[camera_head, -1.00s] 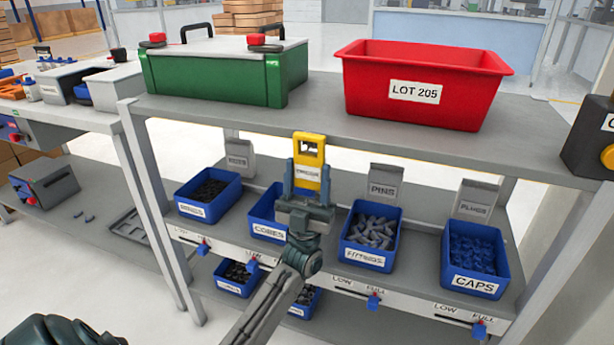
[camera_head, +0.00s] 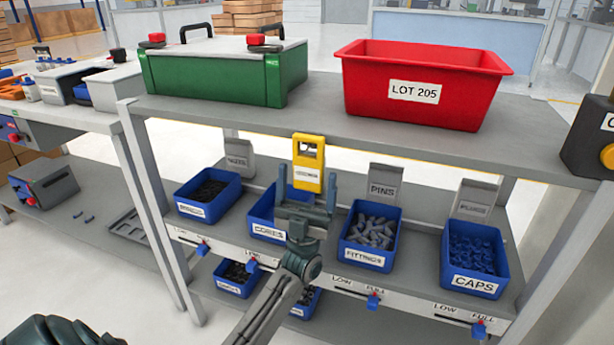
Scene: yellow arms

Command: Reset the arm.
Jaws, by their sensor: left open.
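My left gripper (camera_head: 306,187) is open and empty in the middle of the head view. The fingers show no grip on the tag. The gripper hides part of the blue bin (camera_head: 268,232) labelled COGES or similar. My right gripper is not in view.
The upper shelf (camera_head: 325,118) bears a green case (camera_head: 215,78) and a red LOT 205 bin (camera_head: 470,92). Blue bins of fittings (camera_head: 364,258) and caps (camera_head: 474,282) stand on the lower shelf, right of my gripper. A workbench (camera_head: 98,118) is at left.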

